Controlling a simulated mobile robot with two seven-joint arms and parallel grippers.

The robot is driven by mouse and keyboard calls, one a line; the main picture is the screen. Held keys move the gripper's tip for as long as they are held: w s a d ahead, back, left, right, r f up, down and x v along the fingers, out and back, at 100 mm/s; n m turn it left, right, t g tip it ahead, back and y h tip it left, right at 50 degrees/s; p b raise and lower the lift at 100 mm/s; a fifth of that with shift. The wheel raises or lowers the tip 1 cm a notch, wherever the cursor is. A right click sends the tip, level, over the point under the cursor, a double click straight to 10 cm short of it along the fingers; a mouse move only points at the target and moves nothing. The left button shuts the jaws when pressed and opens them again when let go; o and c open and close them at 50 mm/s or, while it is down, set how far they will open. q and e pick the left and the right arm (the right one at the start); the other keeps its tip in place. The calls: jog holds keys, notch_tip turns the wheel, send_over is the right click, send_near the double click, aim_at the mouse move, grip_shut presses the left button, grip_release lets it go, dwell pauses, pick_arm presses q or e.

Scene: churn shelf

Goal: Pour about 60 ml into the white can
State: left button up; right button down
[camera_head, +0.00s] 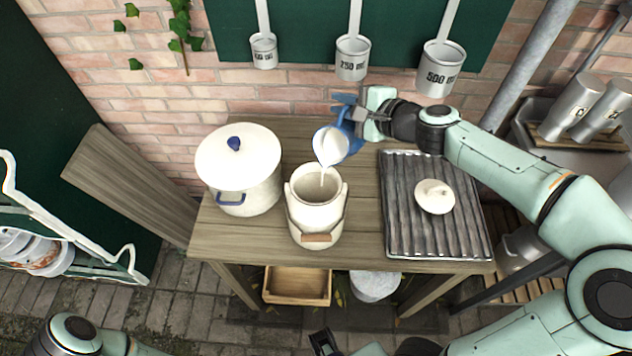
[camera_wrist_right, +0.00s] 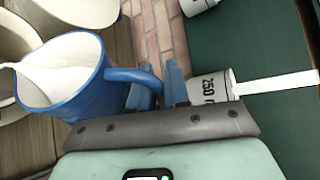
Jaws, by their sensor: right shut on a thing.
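The white can (camera_head: 318,228) stands open and upright at the table's front middle, its wooden-gripped handle hanging at the front. My right gripper (camera_head: 350,112) is shut on the handle of the blue jug (camera_head: 352,139), white inside. The jug is tilted left above the can's back rim. A thin white stream runs from its lip into the can's mouth. In the right wrist view the jug (camera_wrist_right: 92,95) shows white liquid at its lip, and my right gripper's blue fingers (camera_wrist_right: 160,88) close on the handle. The level inside the can cannot be read. My left gripper is not clearly seen.
A lidded white pot (camera_head: 240,180) stands left of the can. A ribbed metal tray (camera_head: 400,225) with a white lid (camera_head: 435,196) lies to the right. Ladles marked 250 ml (camera_head: 352,58) and 500 ml (camera_head: 440,70) hang behind. The wooden table (camera_head: 235,240) has bare room front left.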

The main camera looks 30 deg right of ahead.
jog(key=shift+s+a+b, duration=0.1)
jog(key=shift+a+b, duration=0.1)
jog(key=shift+b, duration=0.15)
pick_arm(q)
jog(key=shift+s+f, duration=0.2)
jog(key=shift+f, duration=0.35)
pick_arm(e)
jog(key=shift+s+a+r+n, duration=0.1)
jog(key=shift+a+r+n, duration=0.05)
jog(key=shift+r+n, duration=0.15)
pick_arm(q)
jog(key=shift+s+f+b, duration=0.15)
jog(key=shift+f+b, duration=0.3)
jog(key=shift+b, duration=0.05)
pick_arm(e)
jog(key=shift+s+a+r+n+t+h, duration=0.3)
jog(key=shift+a+r+n+t, duration=0.1)
jog(key=shift+a+r+n, duration=0.1)
dwell(1.0)
